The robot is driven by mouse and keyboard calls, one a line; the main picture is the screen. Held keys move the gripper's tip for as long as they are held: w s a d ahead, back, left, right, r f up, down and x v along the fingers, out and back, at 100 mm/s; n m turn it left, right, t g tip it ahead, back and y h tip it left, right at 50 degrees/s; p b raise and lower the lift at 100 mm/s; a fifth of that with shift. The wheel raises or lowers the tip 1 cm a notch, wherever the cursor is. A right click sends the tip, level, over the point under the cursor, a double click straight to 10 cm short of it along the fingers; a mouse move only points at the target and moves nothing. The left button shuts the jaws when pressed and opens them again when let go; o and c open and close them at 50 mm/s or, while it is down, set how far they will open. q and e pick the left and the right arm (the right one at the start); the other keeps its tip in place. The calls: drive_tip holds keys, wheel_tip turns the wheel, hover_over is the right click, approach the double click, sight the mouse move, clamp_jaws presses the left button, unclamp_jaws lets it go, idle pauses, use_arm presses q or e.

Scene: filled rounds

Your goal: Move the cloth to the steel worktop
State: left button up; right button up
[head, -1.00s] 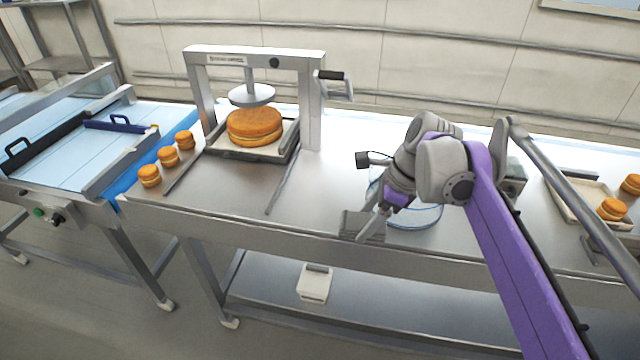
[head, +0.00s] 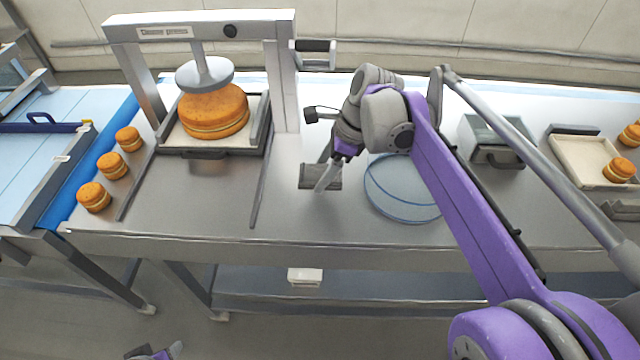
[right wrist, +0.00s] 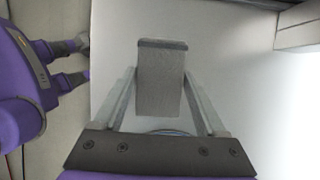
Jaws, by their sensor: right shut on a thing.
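The cloth (head: 309,179) is a small grey folded piece. My right gripper (head: 326,172) is shut on it, and it also shows between the two fingers in the right wrist view (right wrist: 160,85). In the head view the cloth appears over the steel worktop (head: 215,205), between the press and a round pale-blue disc. I cannot tell whether it touches the surface. My left gripper (head: 158,352) shows only in part at the bottom edge of the head view, and its opening is unclear.
A press frame (head: 285,85) with a large filled round (head: 213,112) stands to the left. The round blue-rimmed disc (head: 400,195) lies right of the cloth. A grey metal box (head: 495,140) and a tray (head: 580,165) stand farther right. Several small rounds (head: 112,166) line the left end.

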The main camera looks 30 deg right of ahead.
sight(322, 195)
drive_tip(key=shift+w+f, duration=0.1)
drive_tip(key=shift+f, duration=2.5)
drive_tip(key=shift+f, duration=0.1)
drive_tip(key=o, duration=1.3)
drive_tip(key=v, duration=1.2)
drive_tip(key=shift+a, duration=0.1)
